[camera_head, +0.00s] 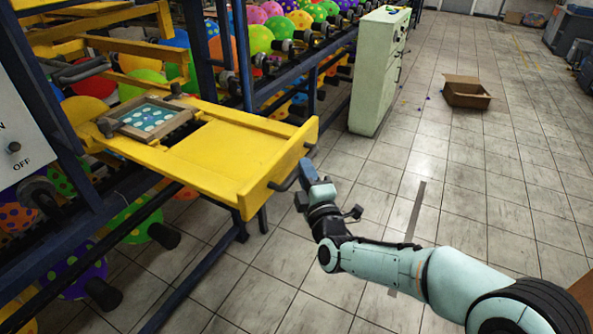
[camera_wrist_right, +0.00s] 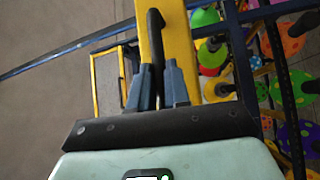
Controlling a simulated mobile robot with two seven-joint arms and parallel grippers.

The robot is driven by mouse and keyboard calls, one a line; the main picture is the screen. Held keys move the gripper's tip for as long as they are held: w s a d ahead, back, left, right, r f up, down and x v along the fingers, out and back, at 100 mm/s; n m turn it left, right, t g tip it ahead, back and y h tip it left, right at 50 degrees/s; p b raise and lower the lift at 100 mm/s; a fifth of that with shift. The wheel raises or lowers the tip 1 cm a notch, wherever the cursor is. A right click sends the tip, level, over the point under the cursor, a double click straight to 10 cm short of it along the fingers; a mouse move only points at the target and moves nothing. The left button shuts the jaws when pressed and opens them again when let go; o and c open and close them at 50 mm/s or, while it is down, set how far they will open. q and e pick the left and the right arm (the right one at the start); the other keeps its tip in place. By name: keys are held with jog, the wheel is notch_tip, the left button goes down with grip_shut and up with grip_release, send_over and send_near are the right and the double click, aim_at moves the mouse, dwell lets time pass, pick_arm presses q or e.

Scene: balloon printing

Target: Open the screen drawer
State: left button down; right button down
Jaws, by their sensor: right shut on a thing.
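The yellow screen drawer (camera_head: 235,152) sticks out from the blue machine frame toward the aisle. A wood-framed screen with white dots on teal (camera_head: 150,118) lies at its inner end. A dark bar handle (camera_head: 284,183) is on the drawer's front face. My right gripper (camera_head: 306,182) is at that handle. In the right wrist view, the black handle (camera_wrist_right: 156,40) runs between the two blue-grey fingers of my right gripper (camera_wrist_right: 158,85), which is shut on it. Part of the handle is hidden by the fingers. My left gripper is not in view.
Colourful dotted balloons (camera_head: 260,39) sit on holders inside the blue frame. A pale green cabinet (camera_head: 376,72) stands beyond the drawer, and an open cardboard box (camera_head: 467,92) lies on the floor. The tiled floor (camera_head: 440,150) in the aisle is mostly clear.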

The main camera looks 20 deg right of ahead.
jog(key=shift+s+d+r, duration=0.1)
jog(key=shift+s+d, duration=0.25)
jog(key=shift+s, duration=0.1)
jog(key=c, duration=1.1)
grip_release()
jog(key=s+a+f+b, duration=0.1)
jog(key=s+f, duration=0.1)
jog(key=s, duration=1.1)
jog(key=shift+a+b, duration=0.35)
jog(key=shift+a, duration=0.05)
